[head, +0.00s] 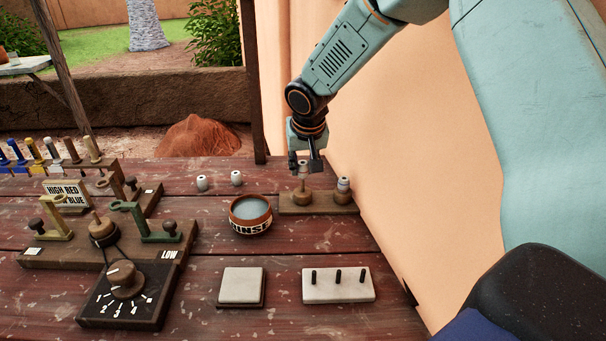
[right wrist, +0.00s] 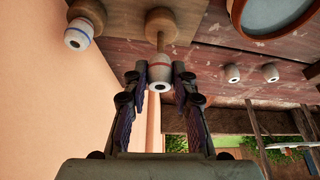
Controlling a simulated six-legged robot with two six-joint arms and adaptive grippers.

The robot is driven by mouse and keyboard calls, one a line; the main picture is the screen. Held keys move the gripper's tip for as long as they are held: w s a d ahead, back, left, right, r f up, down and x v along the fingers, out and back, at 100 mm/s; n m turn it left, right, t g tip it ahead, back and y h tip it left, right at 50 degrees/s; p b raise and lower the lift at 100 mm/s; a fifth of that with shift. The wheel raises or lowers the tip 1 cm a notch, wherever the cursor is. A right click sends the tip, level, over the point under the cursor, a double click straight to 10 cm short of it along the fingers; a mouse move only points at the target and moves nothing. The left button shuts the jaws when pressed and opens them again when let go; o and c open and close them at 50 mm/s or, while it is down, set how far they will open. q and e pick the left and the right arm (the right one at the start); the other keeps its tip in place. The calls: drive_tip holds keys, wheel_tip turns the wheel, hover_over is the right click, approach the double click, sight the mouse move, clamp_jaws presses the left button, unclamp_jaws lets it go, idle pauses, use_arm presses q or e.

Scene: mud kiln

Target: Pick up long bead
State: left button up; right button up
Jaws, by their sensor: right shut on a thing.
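My right gripper (head: 305,164) is shut on a white bead with a red band (right wrist: 159,80). The bead is at the upper end of a thin peg that rises from a round wooden knob (head: 303,198). I cannot tell whether the peg still runs inside it. In the right wrist view the bead sits between the two fingertips (right wrist: 160,72). A second white bead, with a blue band (right wrist: 79,36), sits on the neighbouring knob; it also shows in the head view (head: 344,184). My left gripper is not in view.
Both knobs stand on a wooden board (head: 325,208) close to the clay wall (head: 375,130). Two loose white beads (head: 202,183) (head: 236,178) and a water-filled rinse bowl (head: 250,227) are to the left. A pale block with black pegs (head: 338,290) lies in front.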

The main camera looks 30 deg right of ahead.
sight(303, 164)
wheel_tip(303, 164, up, 13)
drive_tip(key=p, duration=0.2)
drive_tip(key=shift+r, duration=0.2)
drive_tip(key=shift+p, duration=0.4)
